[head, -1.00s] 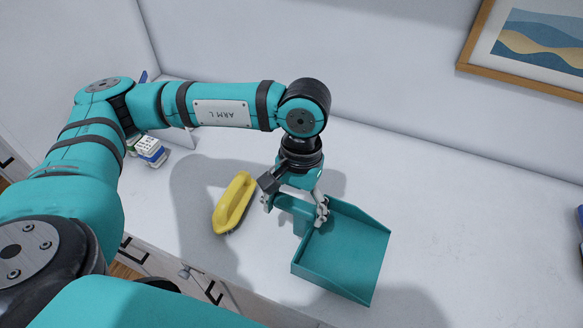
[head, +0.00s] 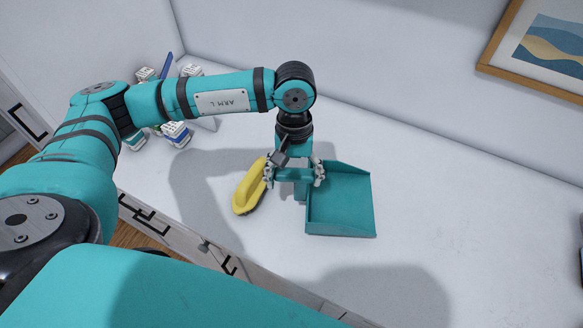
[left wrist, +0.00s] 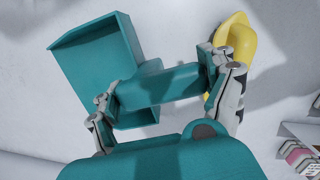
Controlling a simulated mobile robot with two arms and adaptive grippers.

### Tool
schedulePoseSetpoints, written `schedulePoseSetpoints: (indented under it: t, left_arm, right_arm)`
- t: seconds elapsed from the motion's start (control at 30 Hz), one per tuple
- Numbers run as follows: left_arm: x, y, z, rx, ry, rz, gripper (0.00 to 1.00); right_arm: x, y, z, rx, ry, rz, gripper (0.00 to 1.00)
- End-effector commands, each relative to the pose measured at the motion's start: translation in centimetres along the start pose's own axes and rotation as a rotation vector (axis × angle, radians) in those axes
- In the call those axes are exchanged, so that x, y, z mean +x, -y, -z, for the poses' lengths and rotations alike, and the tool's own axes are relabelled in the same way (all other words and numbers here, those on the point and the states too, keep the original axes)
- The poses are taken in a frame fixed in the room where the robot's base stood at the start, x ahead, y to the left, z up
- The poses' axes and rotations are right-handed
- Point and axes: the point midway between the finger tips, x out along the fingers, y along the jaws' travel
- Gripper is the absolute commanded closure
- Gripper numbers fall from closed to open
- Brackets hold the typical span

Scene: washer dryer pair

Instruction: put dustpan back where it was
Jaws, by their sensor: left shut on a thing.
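The teal dustpan (head: 340,205) is in the middle of the head view, over the white counter, with its open pan to the right. My left gripper (head: 295,174) is shut on its handle. The left wrist view shows the handle between the two fingers (left wrist: 165,88) and the pan (left wrist: 100,70) at the upper left. I cannot tell for sure whether the pan touches the counter. A yellow brush (head: 248,188) lies just left of the gripper; it also shows in the left wrist view (left wrist: 236,40), close to one finger. My right gripper is not in view.
Several small white-capped bottles (head: 177,134) stand at the back left of the counter (head: 450,220). A framed picture (head: 540,50) hangs on the wall at the upper right. Drawers with black handles (head: 150,215) lie below the front edge.

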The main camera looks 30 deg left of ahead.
Motion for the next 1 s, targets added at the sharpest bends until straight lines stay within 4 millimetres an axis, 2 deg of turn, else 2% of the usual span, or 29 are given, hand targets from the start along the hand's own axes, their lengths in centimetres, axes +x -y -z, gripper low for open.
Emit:
schedulePoseSetpoints:
  t: [0.03,0.23,0.47,0.6,0.87,0.9,1.0]
  left_arm:
    - [-0.5,0.4,0.8,-0.004,0.002,0.000,0.76]
    - [-0.1,1.0,2.4,0.002,0.003,0.000,0.76]
    - [2.6,1.1,2.7,0.001,0.004,0.001,0.76]
    - [3.4,1.1,2.9,0.001,0.001,-0.001,0.76]
    - [3.7,1.1,2.9,0.002,0.001,-0.001,0.76]
    - [3.7,1.1,2.9,0.001,0.002,0.000,0.16]
    - [3.6,1.1,2.9,0.001,0.002,0.001,0.03]
  right_arm:
    - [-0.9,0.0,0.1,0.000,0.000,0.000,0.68]
    - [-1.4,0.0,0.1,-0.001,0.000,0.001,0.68]
    - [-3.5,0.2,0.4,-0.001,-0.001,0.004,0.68]
    - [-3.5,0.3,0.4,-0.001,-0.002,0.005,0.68]
    - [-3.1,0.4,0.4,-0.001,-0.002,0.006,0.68]
    - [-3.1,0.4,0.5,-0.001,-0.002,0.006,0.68]
    - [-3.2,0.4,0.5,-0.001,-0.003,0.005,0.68]
